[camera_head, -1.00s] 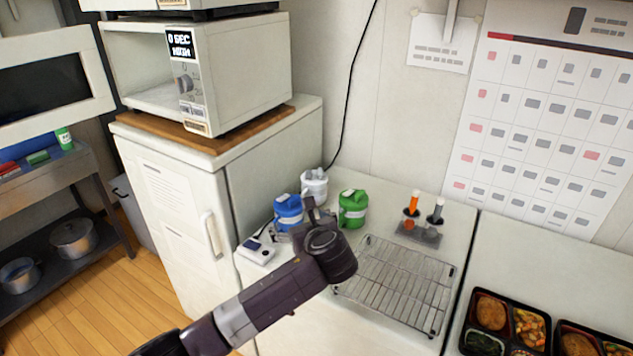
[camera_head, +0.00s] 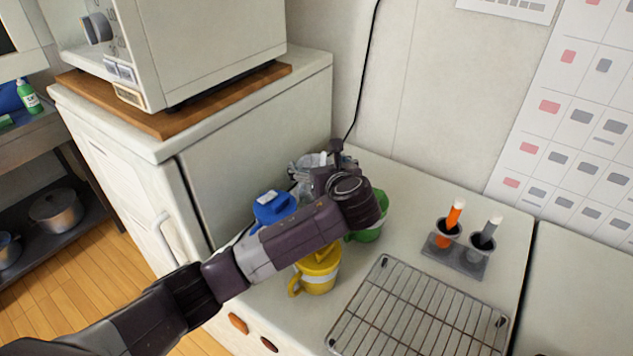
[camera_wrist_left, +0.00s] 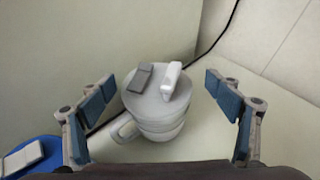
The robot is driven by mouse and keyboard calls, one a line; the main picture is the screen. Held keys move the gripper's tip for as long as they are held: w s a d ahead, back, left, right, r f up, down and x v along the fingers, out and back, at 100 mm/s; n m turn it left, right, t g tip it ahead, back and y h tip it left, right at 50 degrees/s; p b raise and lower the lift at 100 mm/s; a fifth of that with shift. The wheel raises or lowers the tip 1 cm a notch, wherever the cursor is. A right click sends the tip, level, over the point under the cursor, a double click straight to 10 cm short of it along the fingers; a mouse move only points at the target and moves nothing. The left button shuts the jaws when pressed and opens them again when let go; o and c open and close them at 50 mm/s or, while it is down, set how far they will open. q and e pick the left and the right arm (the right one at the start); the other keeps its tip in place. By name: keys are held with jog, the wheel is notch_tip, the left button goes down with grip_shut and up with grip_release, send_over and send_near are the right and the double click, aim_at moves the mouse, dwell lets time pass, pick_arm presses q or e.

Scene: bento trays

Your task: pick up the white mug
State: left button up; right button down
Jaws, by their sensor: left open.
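The white mug (camera_wrist_left: 158,106) stands upright between the open fingers of my left gripper (camera_wrist_left: 158,110) in the left wrist view. It has a lid with a grey block and a white block on top, and its handle points to the lower left. The fingers, with blue pads, are apart on both sides, and I see no contact. In the head view the left gripper (camera_head: 318,172) is at the back of the counter, and the wrist and fingers mostly hide the white mug. My right gripper is not in view.
A blue mug (camera_head: 272,207), a green mug (camera_head: 376,225) and a yellow mug (camera_head: 318,272) stand close around my left arm. A wire rack (camera_head: 420,315) and a holder (camera_head: 455,258) with orange and grey handles are to the right. The cabinet (camera_head: 255,150) rises at the left.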

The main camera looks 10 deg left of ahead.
pick_arm(q)
jog(key=shift+a+x, duration=0.2)
jog(key=shift+x, duration=0.85)
jog(key=shift+f+p+x, duration=0.2)
jog(key=shift+x, duration=0.9)
jog(key=shift+f+p+x, duration=0.2)
jog(key=shift+x, duration=0.9)
jog(key=shift+s, duration=0.25)
jog(key=c, duration=2.3)
jog(key=shift+w+r, duration=0.1)
